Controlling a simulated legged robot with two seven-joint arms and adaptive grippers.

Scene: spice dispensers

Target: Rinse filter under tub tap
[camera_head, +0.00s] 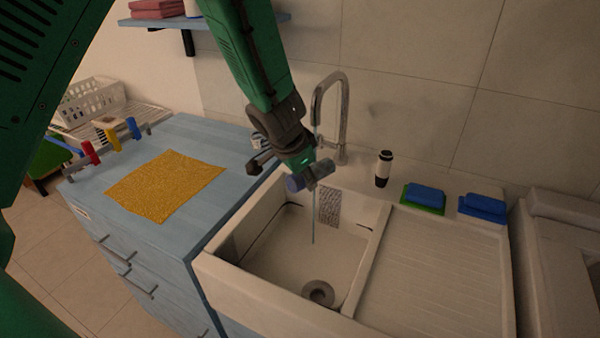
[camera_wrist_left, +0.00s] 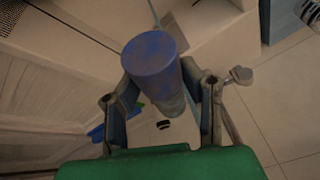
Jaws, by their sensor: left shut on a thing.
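In the left wrist view the filter (camera_wrist_left: 152,56) sits between the two fingers of my left gripper (camera_wrist_left: 165,88), blue end toward the camera. The chrome tap (camera_head: 345,105) arches over the back of the tub. A thin blue water stream (camera_head: 313,222) falls into the tub right at the filter; I cannot tell whether it touches it. My right gripper is not in view.
A ribbed drainboard (camera_head: 445,265) adjoins the tub on the right. Left is a blue counter (camera_head: 195,140) with a yellow cloth (camera_head: 165,185). A wall shelf (camera_head: 225,21) hangs above.

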